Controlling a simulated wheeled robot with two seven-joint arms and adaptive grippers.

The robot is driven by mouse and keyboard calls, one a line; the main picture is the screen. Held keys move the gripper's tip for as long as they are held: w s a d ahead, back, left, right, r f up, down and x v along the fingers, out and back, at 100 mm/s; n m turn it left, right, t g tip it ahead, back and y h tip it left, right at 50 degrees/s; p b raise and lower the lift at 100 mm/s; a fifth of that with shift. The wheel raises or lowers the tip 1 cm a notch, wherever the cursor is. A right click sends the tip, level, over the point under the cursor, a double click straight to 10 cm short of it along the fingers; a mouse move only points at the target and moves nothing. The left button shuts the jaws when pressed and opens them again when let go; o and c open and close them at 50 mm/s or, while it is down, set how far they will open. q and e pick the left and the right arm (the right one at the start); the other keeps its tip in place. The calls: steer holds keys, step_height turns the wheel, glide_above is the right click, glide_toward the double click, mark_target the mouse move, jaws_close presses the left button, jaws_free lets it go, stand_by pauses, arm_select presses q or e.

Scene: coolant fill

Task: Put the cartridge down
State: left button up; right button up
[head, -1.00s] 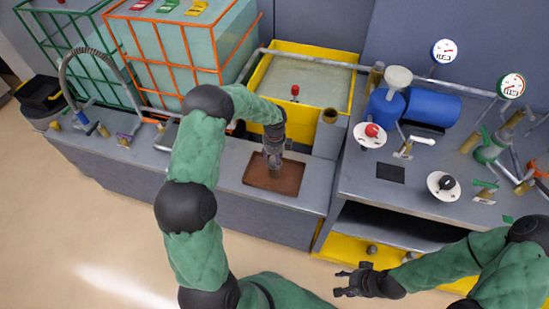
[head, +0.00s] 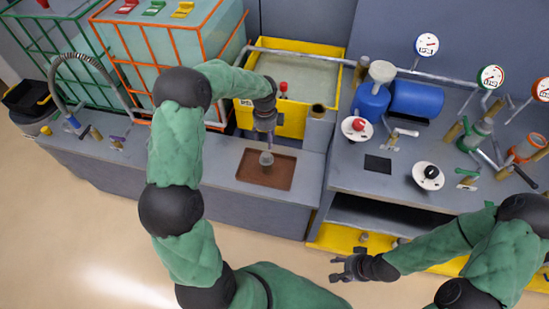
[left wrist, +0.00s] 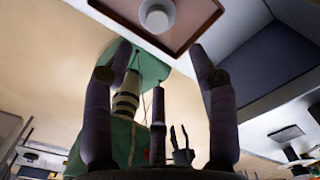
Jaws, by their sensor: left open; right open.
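The cartridge (head: 266,159), with a pale round top, stands on the brown tray (head: 247,178) on the grey counter. It also shows at the top of the left wrist view (left wrist: 157,14), apart from the fingers. My left gripper (head: 266,143) is open and empty just above the cartridge. Its spread fingers show in the left wrist view (left wrist: 160,62). My right gripper (head: 346,268) is open and empty in front of the right bench, far from the tray.
A yellow-rimmed basin (head: 300,52) stands behind the tray. A hose stand (head: 70,75) and orange-framed tank (head: 170,50) are at the left. The right bench holds a blue tank (head: 415,98), a dark square pad (head: 378,164), valves and gauges.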

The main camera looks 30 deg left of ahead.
arm_select(q)
steer(key=s+d+f+n+h, duration=0.2)
steer(key=s+d+f+n, duration=0.3)
steer(key=d+f, duration=0.4)
steer(key=s+d+f+n+h, duration=0.1)
steer(key=s+d+f+n, duration=0.3)
steer(key=s+n, duration=0.5)
steer(key=s+d+f+n, duration=0.5)
steer(key=s+d+n, duration=0.3)
steer(key=s, duration=0.3)
steer(key=shift+s+d+f+n+h, duration=0.15)
steer(key=shift+s+d+n+h, duration=0.2)
steer(key=shift+d, duration=0.45)
